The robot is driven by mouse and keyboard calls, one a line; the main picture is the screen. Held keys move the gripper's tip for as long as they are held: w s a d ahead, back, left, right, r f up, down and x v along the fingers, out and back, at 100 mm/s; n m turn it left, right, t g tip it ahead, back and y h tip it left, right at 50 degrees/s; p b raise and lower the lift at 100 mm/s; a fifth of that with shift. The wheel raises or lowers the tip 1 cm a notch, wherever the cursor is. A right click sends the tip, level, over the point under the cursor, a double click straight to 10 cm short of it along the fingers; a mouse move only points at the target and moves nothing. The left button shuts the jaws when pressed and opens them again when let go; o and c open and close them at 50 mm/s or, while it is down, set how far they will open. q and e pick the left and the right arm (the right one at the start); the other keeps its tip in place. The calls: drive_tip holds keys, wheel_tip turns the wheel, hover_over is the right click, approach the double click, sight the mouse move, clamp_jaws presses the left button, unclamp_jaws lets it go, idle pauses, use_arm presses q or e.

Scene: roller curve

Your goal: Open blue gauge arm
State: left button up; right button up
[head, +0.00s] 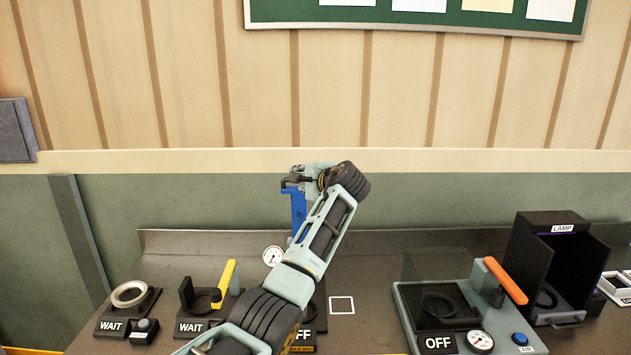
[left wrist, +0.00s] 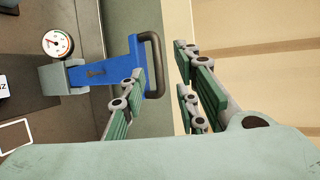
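The blue gauge arm (head: 298,208) stands upright at the back of the bench in the head view, partly hidden by my left arm. In the left wrist view the blue arm (left wrist: 92,65) runs from a grey mount to a dark loop handle (left wrist: 156,60). A round white gauge (head: 273,255) is beside its base; it also shows in the left wrist view (left wrist: 57,43). My left gripper (left wrist: 160,68) is open, its green-padded fingers apart, with the handle's bar appearing between them. Whether they touch it is unclear. In the head view this gripper (head: 308,181) is at the arm's top. My right gripper is out of view.
Two WAIT stations stand on the bench at left, one with a grey ring (head: 130,293), one with a yellow lever (head: 224,283). At right are an OFF station with an orange handle (head: 505,280) and a black LAMP box (head: 522,262). A wall (head: 190,100) rises behind.

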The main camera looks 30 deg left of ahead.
use_arm(q)
drive_tip(key=v, duration=0.8)
